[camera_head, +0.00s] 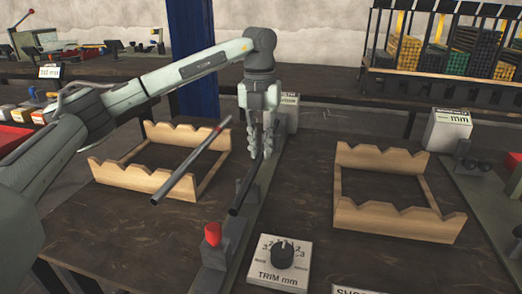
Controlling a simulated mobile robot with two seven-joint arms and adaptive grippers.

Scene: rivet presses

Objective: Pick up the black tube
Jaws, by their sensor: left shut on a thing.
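A thin black tube (243,189) slants from between my left gripper's fingers down toward the viewer. My left gripper (261,153) points downward and is shut on the tube near its far end. The tube's near end is over or beside the rivet press; I cannot tell whether it touches it. A grey tube with a red band (188,167) lies across the left wooden rack (130,175), left of the gripper. My right gripper is not in view.
The press has a red knob (212,234). A trim dial box (280,262) stands in front. An empty notched wooden rack (400,222) is on the right. A crate of colored tubes (440,50) stands at the back right.

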